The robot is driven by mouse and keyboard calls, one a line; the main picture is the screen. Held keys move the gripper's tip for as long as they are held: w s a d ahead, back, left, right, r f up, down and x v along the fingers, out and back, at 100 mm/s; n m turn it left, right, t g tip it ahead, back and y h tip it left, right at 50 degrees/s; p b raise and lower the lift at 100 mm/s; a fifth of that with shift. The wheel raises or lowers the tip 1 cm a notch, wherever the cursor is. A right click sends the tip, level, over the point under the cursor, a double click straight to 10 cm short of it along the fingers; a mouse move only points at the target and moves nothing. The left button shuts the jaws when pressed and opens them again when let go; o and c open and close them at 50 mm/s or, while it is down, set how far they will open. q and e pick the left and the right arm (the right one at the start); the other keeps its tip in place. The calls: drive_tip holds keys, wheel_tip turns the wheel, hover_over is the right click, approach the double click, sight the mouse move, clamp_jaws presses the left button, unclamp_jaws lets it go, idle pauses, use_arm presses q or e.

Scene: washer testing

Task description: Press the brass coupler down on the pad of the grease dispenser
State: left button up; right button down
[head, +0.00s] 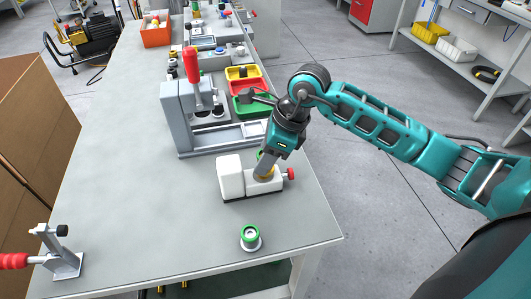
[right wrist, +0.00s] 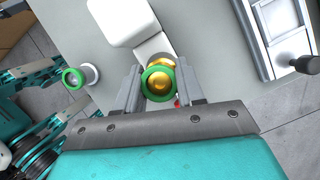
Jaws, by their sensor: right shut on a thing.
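My right gripper (head: 265,166) is shut on the brass coupler (right wrist: 160,83), which has a green ring on the end facing the wrist camera. In the head view the coupler (head: 263,176) shows as a bit of brass under the fingers, over the low part of the grease dispenser (head: 230,178). The dispenser is a white block with a low base and a red knob; it also shows in the right wrist view (right wrist: 120,20). The pad is hidden behind the coupler, so I cannot tell whether they touch. My left gripper is not in view.
A small green-ringed cylinder (head: 250,239) stands near the table's front edge. A grey press with a red handle (head: 191,64) stands behind the dispenser, with coloured trays (head: 245,87) beyond. A red-handled clamp (head: 64,262) is at front left. The table's left middle (head: 120,150) is clear.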

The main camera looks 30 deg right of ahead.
sight(259, 154)
drive_tip(key=shift+f, duration=0.15)
drive_tip(key=shift+f+b, duration=0.4)
drive_tip(key=shift+b, duration=0.15)
drive_tip(key=shift+f, duration=0.25)
idle(0.7)
drive_tip(key=shift+r, duration=0.1)
drive_tip(key=shift+r+p, duration=1.45)
drive_tip(key=shift+r, duration=1)
drive_tip(key=shift+a, duration=0.1)
